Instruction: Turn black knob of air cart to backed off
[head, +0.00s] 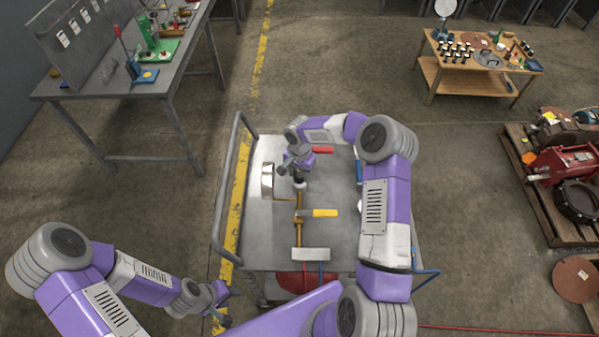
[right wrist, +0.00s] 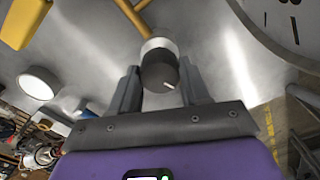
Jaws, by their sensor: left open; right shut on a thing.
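The air cart (head: 262,240) stands in front of me with a grey metal top. In the right wrist view the black knob (right wrist: 158,70) sits on a pale collar at the end of a brass pipe, with a short white mark near its edge. My right gripper (right wrist: 159,84) is shut on the black knob, one finger on each side. My left gripper (head: 222,306) is open and empty, low beside the cart's near left corner.
A yellow lever (head: 324,212) and a red lever (head: 322,150) are near the right gripper. A round gauge (right wrist: 290,25) is close beside it. A grey bench (head: 110,85), a wooden table (head: 470,68) and a loaded pallet (head: 540,205) stand apart from the cart.

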